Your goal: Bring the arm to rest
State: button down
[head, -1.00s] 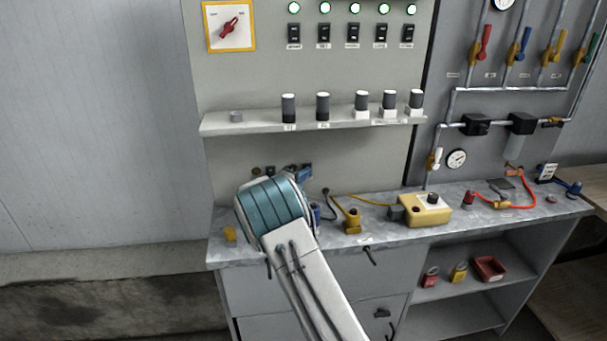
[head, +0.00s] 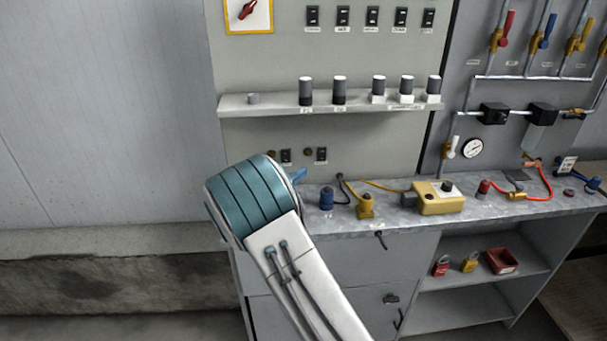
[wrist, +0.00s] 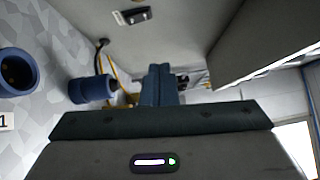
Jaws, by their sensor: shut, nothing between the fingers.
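My arm (head: 262,205) rises from the bottom of the head view, with its teal-banded joint in front of the left end of the workbench. My gripper is mostly hidden behind that joint; a small blue part of it (head: 298,175) shows at its right. In the wrist view my gripper (wrist: 158,72) is shut, its blue fingers together and empty. Nothing is seen touching the fingers.
The bench (head: 400,222) carries a blue connector (head: 326,199), a yellow connector (head: 365,206) and a yellow box (head: 438,198). Above is a shelf (head: 270,107) with several dark cylinders. Red and yellow padlocks and a red tray (head: 501,262) sit in the cabinet below. The left wall is bare.

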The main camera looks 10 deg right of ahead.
jog(key=s+d+r+m+g+y, duration=0.1)
jog(key=s+d+m+g+y, duration=0.1)
jog(key=s+d+m+g, duration=0.5)
jog(key=s+d+r+m+g+y, duration=0.25)
jog(key=s+d+m, duration=0.55)
jog(key=s+m, duration=0.45)
jog(key=s+a+m+y, duration=0.3)
jog(key=s+m+y, duration=0.1)
jog(key=s+m, duration=0.6)
jog(key=s+a+m+y, duration=0.4)
jog(key=s+m, duration=0.6)
jog(key=m, duration=0.4)
jog(key=shift+m+y, duration=0.35)
jog(key=shift+y, duration=0.2)
jog(key=shift+w+r+g, duration=0.1)
jog(key=shift+g, duration=0.15)
